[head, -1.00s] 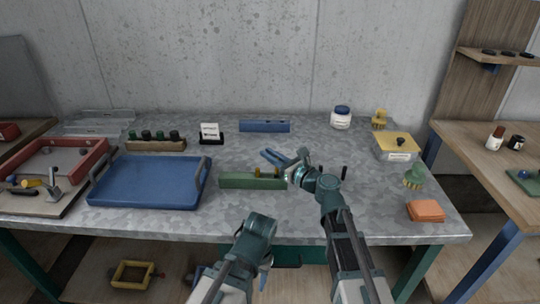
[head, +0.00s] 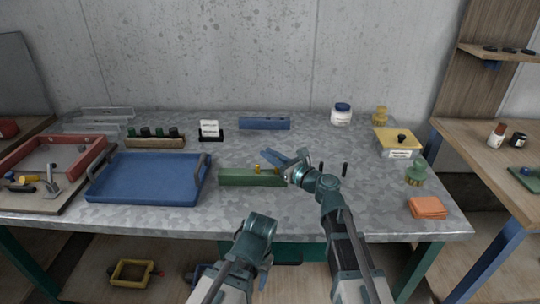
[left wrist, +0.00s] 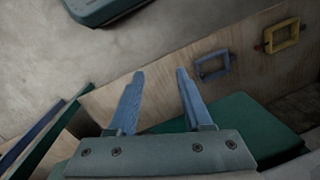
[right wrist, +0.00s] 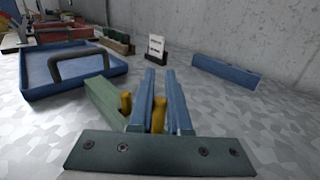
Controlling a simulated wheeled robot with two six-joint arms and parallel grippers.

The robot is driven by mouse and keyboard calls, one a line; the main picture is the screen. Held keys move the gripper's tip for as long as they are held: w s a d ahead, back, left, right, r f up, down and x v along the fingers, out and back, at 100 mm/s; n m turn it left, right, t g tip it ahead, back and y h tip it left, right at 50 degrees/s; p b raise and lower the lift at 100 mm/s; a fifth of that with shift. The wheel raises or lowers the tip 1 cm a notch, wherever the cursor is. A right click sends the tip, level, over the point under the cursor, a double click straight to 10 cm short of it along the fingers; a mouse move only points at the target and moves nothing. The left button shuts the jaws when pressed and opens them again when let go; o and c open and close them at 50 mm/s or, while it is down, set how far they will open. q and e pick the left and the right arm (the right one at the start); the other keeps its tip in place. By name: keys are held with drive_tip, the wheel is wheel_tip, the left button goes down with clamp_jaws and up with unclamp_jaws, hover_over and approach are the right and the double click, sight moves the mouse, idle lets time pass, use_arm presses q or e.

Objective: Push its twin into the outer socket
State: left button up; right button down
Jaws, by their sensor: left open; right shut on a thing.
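A long green block (head: 238,178) lies on the grey table in front of my arms. It also shows in the right wrist view (right wrist: 101,96). One yellow plug (head: 257,168) stands up at the block; in the right wrist view that plug (right wrist: 126,103) is just left of the fingers. My right gripper (right wrist: 160,72) is shut on a second yellow plug (right wrist: 158,116), beside the block's right end. Fingers and palm hide the plug's lower end and any socket under it. My left gripper (left wrist: 160,72) is open and empty, low in front of the table.
A blue tray (head: 150,180) is left of the block. A blue block (head: 264,123) lies behind, with a small sign (head: 209,129) beside it. An orange cloth stack (head: 428,207) lies near the right front edge.

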drive_tip(key=shift+f+b, duration=1.2)
drive_tip(key=shift+f, duration=0.05)
drive_tip(key=c, duration=0.8)
unclamp_jaws()
drive_tip(key=v, duration=1.3)
drive_tip(key=shift+s+d+r, duration=0.1)
drive_tip(key=shift+s+d, duration=0.15)
drive_tip(key=shift+s, duration=0.05)
